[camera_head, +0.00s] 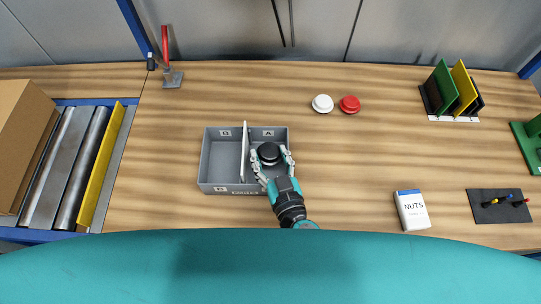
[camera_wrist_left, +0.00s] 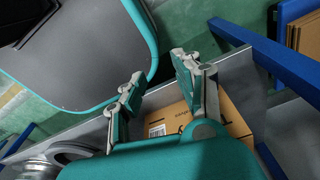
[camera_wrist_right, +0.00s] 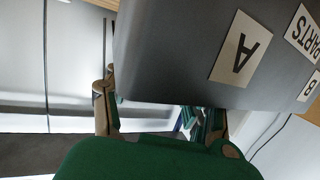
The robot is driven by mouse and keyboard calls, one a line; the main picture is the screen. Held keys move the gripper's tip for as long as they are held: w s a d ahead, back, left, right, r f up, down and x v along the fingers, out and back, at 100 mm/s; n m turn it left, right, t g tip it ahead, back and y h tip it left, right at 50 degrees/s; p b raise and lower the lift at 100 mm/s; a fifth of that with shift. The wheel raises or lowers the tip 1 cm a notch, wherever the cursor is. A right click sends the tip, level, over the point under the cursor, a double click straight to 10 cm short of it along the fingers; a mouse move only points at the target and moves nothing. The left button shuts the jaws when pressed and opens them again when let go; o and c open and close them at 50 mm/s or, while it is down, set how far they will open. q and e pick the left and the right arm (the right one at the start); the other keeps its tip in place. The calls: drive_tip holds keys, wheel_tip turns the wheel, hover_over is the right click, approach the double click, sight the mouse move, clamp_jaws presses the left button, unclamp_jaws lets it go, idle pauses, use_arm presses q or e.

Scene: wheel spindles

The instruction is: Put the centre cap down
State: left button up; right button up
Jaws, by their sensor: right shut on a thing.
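The centre cap (camera_head: 268,153), round and black, is between the two fingers of my right gripper (camera_head: 272,161) in the head view. My right gripper is shut on it, over compartment A at the right of the grey parts tray (camera_head: 222,181). I cannot tell whether the cap touches the tray floor. In the right wrist view the tray wall (camera_wrist_right: 180,60) with its A label fills the upper part and the cap is hidden; the fingers show below. My left gripper (camera_wrist_left: 155,80) is open and empty in the left wrist view, and is out of the head view.
A white button-like piece (camera_head: 322,103) and a red one (camera_head: 349,104) lie behind the tray. A nuts box (camera_head: 411,210) stands at the right. The tray divider (camera_head: 244,150) rises left of the gripper. Table between is clear.

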drive_tip(key=shift+f+b, duration=0.35)
drive_tip(key=shift+b, duration=0.05)
drive_tip(key=shift+s+d+f+b, duration=0.1)
drive_tip(key=shift+s+f+b, duration=0.1)
drive_tip(key=shift+f+b, duration=0.2)
use_arm(q)
drive_tip(key=shift+s+a+f, duration=0.2)
drive_tip(key=shift+s+f, duration=0.35)
drive_tip(key=shift+f, duration=0.35)
use_arm(e)
drive_tip(key=o, duration=0.8)
drive_tip(key=shift+f, duration=0.15)
use_arm(q)
drive_tip(key=shift+r, duration=0.1)
use_arm(e)
drive_tip(key=shift+o, duration=0.2)
drive_tip(key=shift+r+p, duration=0.6)
drive_tip(key=shift+p, duration=0.15)
drive_tip(key=shift+s, duration=0.25)
use_arm(q)
wheel_tip(320, 180, down, 3)
drive_tip(key=b, duration=0.4)
drive_tip(key=shift+w+f+b, duration=0.1)
drive_tip(key=shift+f+b, duration=0.1)
drive_tip(key=shift+b, duration=0.15)
use_arm(e)
drive_tip(key=v, duration=1.1)
drive_tip(key=shift+r, duration=0.45)
